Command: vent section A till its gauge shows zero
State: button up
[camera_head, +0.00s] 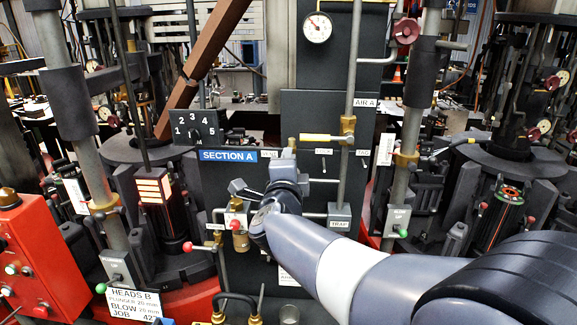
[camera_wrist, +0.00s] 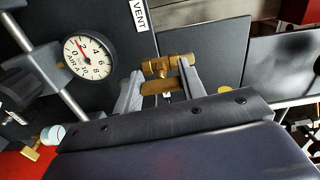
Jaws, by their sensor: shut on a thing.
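My gripper (camera_wrist: 160,82) is shut on a small brass handle (camera_wrist: 157,87) in the wrist view. The handle belongs to a brass valve (camera_wrist: 168,65), and a VENT label (camera_wrist: 139,14) is on the dark panel close by. A round white gauge (camera_wrist: 89,57) beside it has a red needle at the upper left of its dial, close to the low numbers; the exact reading is too small to tell. In the head view my arm reaches the panel beside the blue SECTION A label (camera_head: 228,155). My arm hides the handle there.
Another white gauge (camera_head: 318,27) is high on the panel. A red-knobbed lever (camera_head: 198,247) and a red control box (camera_head: 38,262) are left of my arm. Pipes crowd the panel.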

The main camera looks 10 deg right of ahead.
jog(key=o, duration=1)
jog(key=shift+c, duration=0.2)
jog(key=shift+s, duration=0.1)
jog(key=v, duration=1)
jog(key=shift+s+b, duration=0.3)
jog(key=shift+b, duration=0.1)
jog(key=shift+w+a, duration=0.1)
jog(key=p+x, duration=0.1)
jog(key=x, duration=1)
